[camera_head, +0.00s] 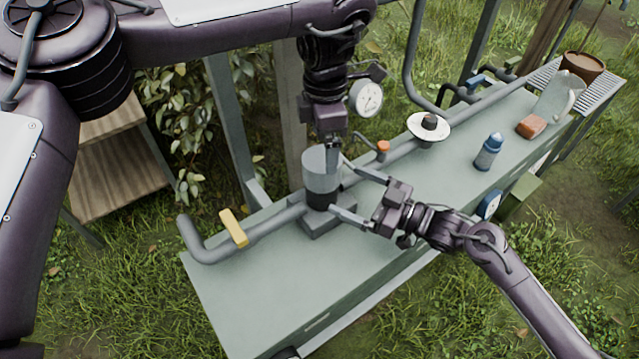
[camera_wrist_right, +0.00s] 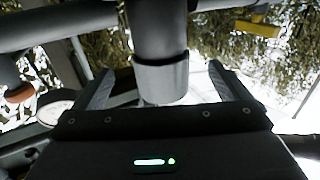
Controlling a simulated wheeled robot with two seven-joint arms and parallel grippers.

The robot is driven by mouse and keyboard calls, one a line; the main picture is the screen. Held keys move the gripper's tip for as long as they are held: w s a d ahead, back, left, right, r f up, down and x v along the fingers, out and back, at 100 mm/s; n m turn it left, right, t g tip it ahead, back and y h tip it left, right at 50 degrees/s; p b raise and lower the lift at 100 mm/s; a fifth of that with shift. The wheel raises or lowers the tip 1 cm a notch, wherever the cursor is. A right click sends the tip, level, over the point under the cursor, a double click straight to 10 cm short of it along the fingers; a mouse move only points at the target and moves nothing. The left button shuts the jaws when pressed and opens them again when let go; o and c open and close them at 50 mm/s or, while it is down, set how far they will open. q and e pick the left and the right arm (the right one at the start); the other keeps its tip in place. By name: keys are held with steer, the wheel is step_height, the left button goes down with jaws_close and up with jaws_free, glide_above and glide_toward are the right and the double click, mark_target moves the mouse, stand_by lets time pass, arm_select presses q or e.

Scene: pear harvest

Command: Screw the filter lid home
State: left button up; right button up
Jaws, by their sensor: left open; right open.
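The filter (camera_head: 322,197) stands upright on a grey block on the bench pipe. It has a dark lower body and a light grey cylindrical upper part (camera_head: 321,163), which looks like the lid. My left gripper (camera_head: 333,158) points down at the back edge of the lid's top; it is open, and its fingers are partly hidden. My right gripper (camera_head: 346,192) is open, coming from the right, with one finger on either side of the filter. In the right wrist view the filter's light grey part (camera_wrist_right: 162,82) stands between my right gripper's two fingers (camera_wrist_right: 163,88), with gaps on both sides.
The pipe carries a yellow lever (camera_head: 233,228) at left, an orange knob (camera_head: 383,146) and a white disc (camera_head: 429,127) with a dark knob. A gauge (camera_head: 367,97) is behind. A blue bottle (camera_head: 488,152), brown block (camera_head: 531,126) and clear jug (camera_head: 557,98) stand right. The bench front (camera_head: 250,290) is clear.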

arm_select(q)
steer(key=shift+w+a, duration=0.15)
steer(key=shift+a, duration=0.05)
arm_select(e)
steer(key=x, duration=0.8)
steer(key=shift+a, duration=0.1)
